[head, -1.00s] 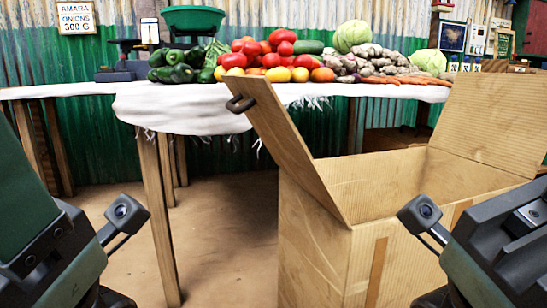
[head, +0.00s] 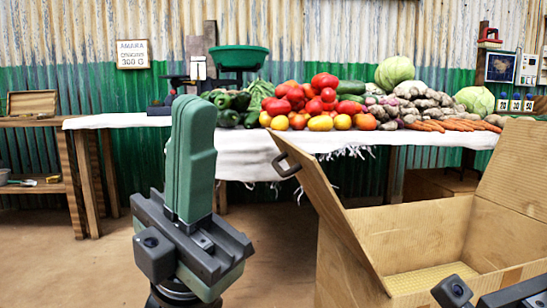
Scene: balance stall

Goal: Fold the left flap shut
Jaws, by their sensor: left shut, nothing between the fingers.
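The cardboard box (head: 345,265) stands open at the lower right.
The right flap (head: 520,165) also stands up. Behind is a cloth-covered table (head: 240,160) with vegetables and a green scale pan (head: 235,57). A wooden bench (head: 50,124) stands at the left. The floor between my left gripper and the box is clear.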

